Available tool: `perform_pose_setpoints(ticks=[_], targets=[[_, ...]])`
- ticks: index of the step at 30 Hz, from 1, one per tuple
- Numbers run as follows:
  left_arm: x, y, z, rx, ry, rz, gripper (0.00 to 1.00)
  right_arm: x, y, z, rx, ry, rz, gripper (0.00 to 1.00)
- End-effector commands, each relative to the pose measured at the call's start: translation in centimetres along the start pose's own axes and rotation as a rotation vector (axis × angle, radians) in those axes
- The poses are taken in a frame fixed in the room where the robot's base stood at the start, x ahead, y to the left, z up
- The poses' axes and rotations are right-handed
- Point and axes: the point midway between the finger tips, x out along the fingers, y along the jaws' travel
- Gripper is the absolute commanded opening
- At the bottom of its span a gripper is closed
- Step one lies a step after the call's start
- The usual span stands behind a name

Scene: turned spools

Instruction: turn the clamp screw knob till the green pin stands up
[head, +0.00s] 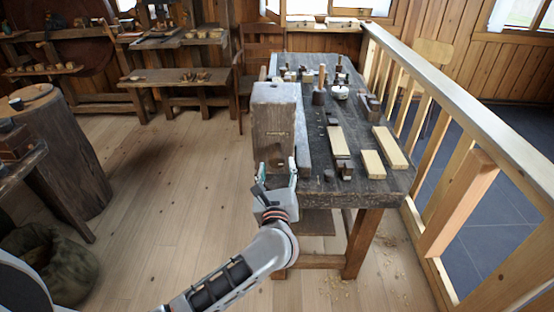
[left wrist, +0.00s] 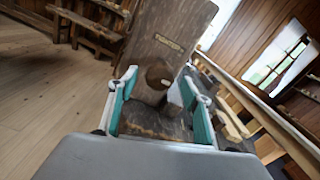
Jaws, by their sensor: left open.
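A round dark brown knob (left wrist: 160,74) with a small pale mark shows in the left wrist view, in front of a tall wooden block (left wrist: 168,38) with a label. In the head view this block (head: 273,125) stands at the bench's near left end; the knob cannot be made out there. My left gripper (head: 274,174) is open just in front of the block. In the left wrist view its teal-lined fingers (left wrist: 160,88) stand either side of the knob, with gaps; I cannot tell how deep it lies between them. I see no green pin. My right gripper is out of view.
The dark workbench (head: 318,188) carries pale wood blocks (head: 372,164), small dark parts and a white round pot (head: 340,92). A wooden railing (head: 470,130) runs along its right side.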

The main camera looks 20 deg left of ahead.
Motion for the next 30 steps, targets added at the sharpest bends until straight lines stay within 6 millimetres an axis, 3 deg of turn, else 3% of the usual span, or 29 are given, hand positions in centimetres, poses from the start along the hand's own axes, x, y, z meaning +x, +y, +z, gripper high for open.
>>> perform_pose_setpoints(ticks=[7, 18, 23, 30], targets=[[3.1, 0.0, 0.1, 0.003, -0.002, 0.000, 0.49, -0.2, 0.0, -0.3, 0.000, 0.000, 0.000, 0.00], [3.7, 0.1, 0.0, 0.003, -0.001, 0.000, 0.49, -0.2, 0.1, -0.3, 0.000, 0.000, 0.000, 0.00], [3.7, 0.1, 0.0, 0.003, -0.001, 0.000, 0.10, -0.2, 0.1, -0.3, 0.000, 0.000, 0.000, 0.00], [3.7, 0.1, 0.1, 0.009, -0.001, 0.000, 0.10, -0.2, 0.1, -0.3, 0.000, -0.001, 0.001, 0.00]])
